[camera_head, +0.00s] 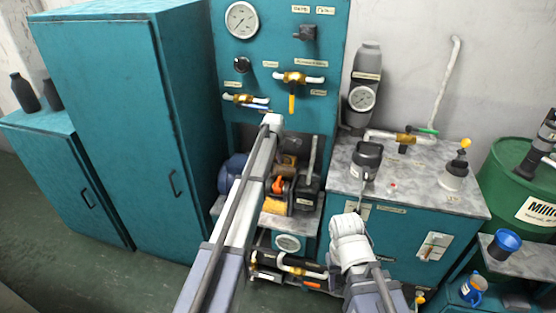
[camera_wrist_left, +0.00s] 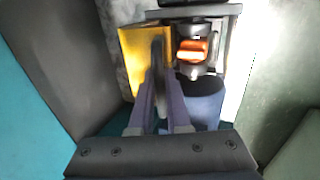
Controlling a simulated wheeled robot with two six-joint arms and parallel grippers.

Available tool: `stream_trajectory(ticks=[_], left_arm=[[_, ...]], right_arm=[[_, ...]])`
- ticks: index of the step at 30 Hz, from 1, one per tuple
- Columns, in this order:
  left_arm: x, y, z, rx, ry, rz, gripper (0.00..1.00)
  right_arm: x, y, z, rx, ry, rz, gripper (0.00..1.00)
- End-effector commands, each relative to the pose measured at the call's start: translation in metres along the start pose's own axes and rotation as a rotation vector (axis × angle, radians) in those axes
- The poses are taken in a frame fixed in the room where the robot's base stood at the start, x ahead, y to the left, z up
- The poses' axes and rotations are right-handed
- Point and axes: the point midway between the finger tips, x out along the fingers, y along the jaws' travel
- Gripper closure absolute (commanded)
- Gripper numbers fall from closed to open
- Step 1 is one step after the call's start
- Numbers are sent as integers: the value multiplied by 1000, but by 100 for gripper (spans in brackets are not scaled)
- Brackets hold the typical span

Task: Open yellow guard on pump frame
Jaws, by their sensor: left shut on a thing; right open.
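The yellow guard (camera_wrist_left: 134,48) stands out as a bright yellow panel in the left wrist view, beside an orange coupling (camera_wrist_left: 192,50). My left gripper (camera_wrist_left: 158,75) is shut at the guard, with a dark thin edge between its fingers. In the head view, the pump frame sits on a low shelf under the teal panel, and its orange part (camera_head: 277,185) shows. My left arm (camera_head: 240,200) crosses in front and hides the left gripper and some of the frame. My right arm (camera_head: 350,242) shows at the lower centre; I cannot make out its gripper.
A teal cabinet (camera_head: 110,110) stands on the left and a gauge panel (camera_head: 270,50) behind. A marble-topped bench (camera_head: 430,180) with fittings and a green drum (camera_head: 520,180) are on the right. A blue cylinder (camera_wrist_left: 200,100) lies near the left fingers. Floor is clear at front left.

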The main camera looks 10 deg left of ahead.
Motion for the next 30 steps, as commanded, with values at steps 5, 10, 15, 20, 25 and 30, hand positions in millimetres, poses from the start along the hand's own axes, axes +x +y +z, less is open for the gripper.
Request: stream_trajectory(ticks=[5, 10, 15, 20, 25, 30], left_arm=[[2, 17, 0, 0, -1, 3, 100], [3, 24, 1, 0, -1, 4, 100], [3, 27, 1, 0, -1, 4, 100], [3, 27, 1, 0, -1, 4, 100], [3, 27, 1, 0, -1, 4, 100], [3, 27, 1, 0, -1, 4, 74]], right_arm=[[-5, 0, 0, 0, 0, 0, 50], [-6, 1, 0, 0, 0, 0, 50], [-7, 1, 0, 0, 0, 0, 50], [-7, 1, 0, 0, 0, 0, 50], [-7, 1, 0, 0, 0, 0, 50], [-7, 1, 0, 0, 0, 0, 50]])
